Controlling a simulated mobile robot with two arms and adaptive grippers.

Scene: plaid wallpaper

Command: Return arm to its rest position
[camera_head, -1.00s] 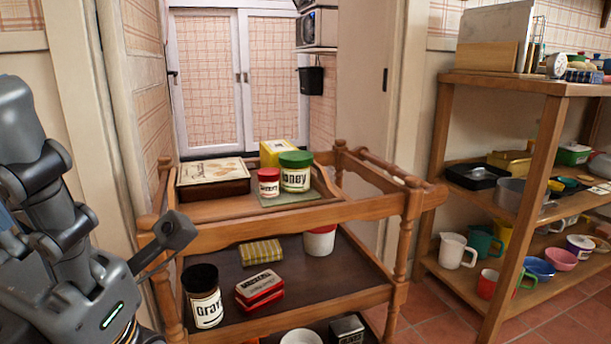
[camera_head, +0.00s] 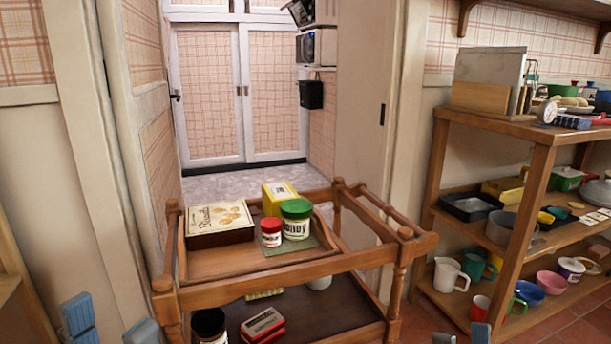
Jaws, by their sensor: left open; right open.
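My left gripper (camera_head: 110,323) shows only its blue-grey fingertips at the bottom left, in front of the cart's left side. The tips are apart with nothing between them. My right gripper (camera_head: 463,337) shows only its fingertips at the bottom edge, right of the cart. They are also apart and empty. The rest of both arms is out of view.
A wooden cart (camera_head: 262,284) stands ahead. Its top tray holds a biscuit box (camera_head: 219,221), a yellow box (camera_head: 279,196), a green-lidded jar (camera_head: 296,219) and a red-lidded jar (camera_head: 271,234). A wooden shelf (camera_head: 531,190) with dishes is at right.

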